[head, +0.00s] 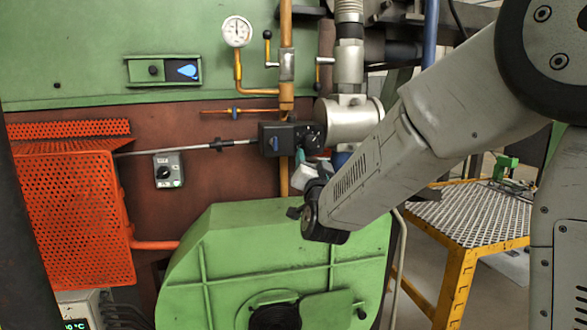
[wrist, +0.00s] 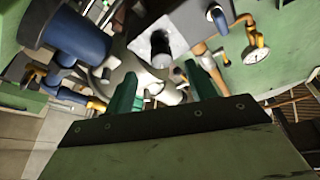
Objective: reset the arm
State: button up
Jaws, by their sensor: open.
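My arm reaches in from the right in the head view, its wrist (head: 325,215) in front of the green blower housing (head: 250,250). My gripper (wrist: 162,72) shows in the wrist view as two green fingers spread apart with nothing between them. In the head view the gripper is mostly hidden behind the wrist. In the wrist view the fingers point towards the grey pipe fitting and a dark cylinder (wrist: 160,45); whether they touch anything cannot be told.
A pressure gauge (head: 237,31), a yellow gas pipe (head: 286,70), a black actuator box (head: 280,139) and a grey valve body (head: 350,119) lie close around the wrist. An orange mesh guard (head: 72,215) is at left. A yellow-framed grating table (head: 470,215) stands at right.

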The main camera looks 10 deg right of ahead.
notch_tip(320, 180, down, 9)
jog(key=a+n+g+y, duration=0.3)
jog(key=g+y, duration=0.1)
jog(key=g, duration=0.1)
jog(key=s+f+n+g+y, duration=0.1)
jog(key=s+f+n+g, duration=0.2)
jog(key=s+f+g, duration=0.5)
jog(key=s+d+r+g, duration=0.1)
jog(key=s+d+g, duration=0.1)
jog(key=s, duration=0.9)
jog(key=s+d+r+n+g, duration=0.1)
jog(key=s+d+g, duration=0.1)
jog(key=s, duration=0.9)
jog(key=s+d+r+g+h, duration=0.1)
jog(key=s+d, duration=0.3)
jog(key=s, duration=0.8)
jog(key=shift+r+n+g, duration=0.3)
jog(key=shift+g, duration=0.6)
